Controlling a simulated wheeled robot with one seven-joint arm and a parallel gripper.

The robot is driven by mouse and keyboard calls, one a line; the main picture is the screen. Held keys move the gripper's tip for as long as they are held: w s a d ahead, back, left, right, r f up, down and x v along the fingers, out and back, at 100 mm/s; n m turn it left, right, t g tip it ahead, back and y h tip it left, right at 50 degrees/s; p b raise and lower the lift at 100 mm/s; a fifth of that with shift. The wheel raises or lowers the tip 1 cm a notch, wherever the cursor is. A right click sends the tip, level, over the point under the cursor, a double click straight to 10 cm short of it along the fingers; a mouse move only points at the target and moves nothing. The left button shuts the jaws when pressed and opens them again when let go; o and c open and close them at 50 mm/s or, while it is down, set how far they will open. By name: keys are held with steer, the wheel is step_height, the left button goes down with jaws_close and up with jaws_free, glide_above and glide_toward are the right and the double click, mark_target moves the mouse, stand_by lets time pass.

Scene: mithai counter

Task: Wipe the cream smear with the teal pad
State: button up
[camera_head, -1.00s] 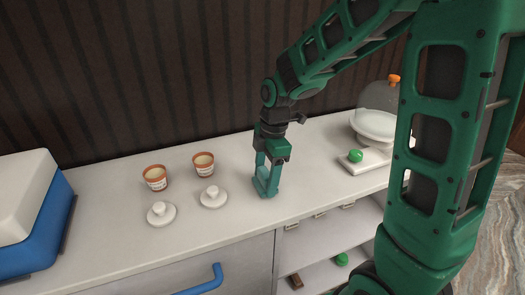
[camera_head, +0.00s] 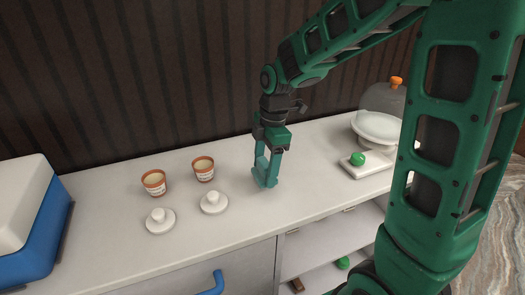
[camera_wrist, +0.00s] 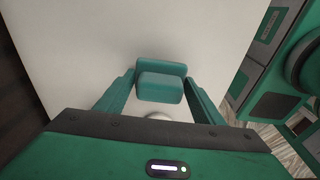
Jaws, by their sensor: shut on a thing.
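My gripper (camera_head: 267,168) points down at the middle of the white counter, right of the two cups. It is shut on the teal pad (camera_wrist: 160,83), which shows between the fingers in the wrist view. In the head view the pad (camera_head: 265,179) is at or just above the counter top; I cannot tell whether it touches. No cream smear can be made out in either view; the pad and gripper may hide it.
Two terracotta cups (camera_head: 154,183) (camera_head: 204,169) and two white knobbed lids (camera_head: 160,221) (camera_head: 214,203) stand to the left. A blue and white box (camera_head: 35,225) is at far left. A green ball on a white board (camera_head: 375,166) and a domed stand (camera_head: 378,124) are at right.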

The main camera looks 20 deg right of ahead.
steer(key=shift+w+a+r, duration=0.1)
steer(key=shift+w+r, duration=0.05)
steer(key=shift+r, duration=0.1)
steer(key=shift+a+r, duration=0.15)
steer(key=shift+r, duration=2.25)
